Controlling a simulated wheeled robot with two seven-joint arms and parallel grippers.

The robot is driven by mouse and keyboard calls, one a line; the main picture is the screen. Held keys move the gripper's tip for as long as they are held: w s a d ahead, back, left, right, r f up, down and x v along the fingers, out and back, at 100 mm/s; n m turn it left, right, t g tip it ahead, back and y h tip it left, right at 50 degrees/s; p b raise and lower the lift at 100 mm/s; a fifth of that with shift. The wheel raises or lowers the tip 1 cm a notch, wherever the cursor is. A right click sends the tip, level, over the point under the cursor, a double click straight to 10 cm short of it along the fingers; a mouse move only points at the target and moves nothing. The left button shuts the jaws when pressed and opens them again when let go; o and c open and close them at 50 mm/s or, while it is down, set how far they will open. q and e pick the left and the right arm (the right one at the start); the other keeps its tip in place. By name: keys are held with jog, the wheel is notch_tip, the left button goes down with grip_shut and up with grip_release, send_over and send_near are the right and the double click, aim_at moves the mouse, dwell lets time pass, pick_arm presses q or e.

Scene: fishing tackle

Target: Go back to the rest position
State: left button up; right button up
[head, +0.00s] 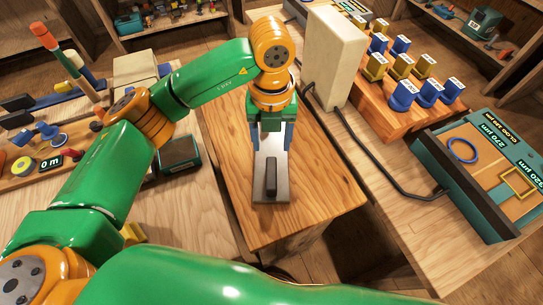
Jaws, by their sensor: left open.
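My left arm is green with orange joints and reaches in from the left over the central wooden table (325,190). I cannot tell whether the fingers touch the plate. Nothing shows held between them. My right gripper is out of view.
A tall beige box (334,55) with a black cable stands right of the gripper. Beyond it, a wooden block (395,115) holds blue and yellow pieces. A teal case (475,185) lies at the right. A cluttered bench (90,190) is left, partly behind my arm.

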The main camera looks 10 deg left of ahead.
pick_arm(q)
notch_tip(320, 180, up, 2)
dwell(0.5)
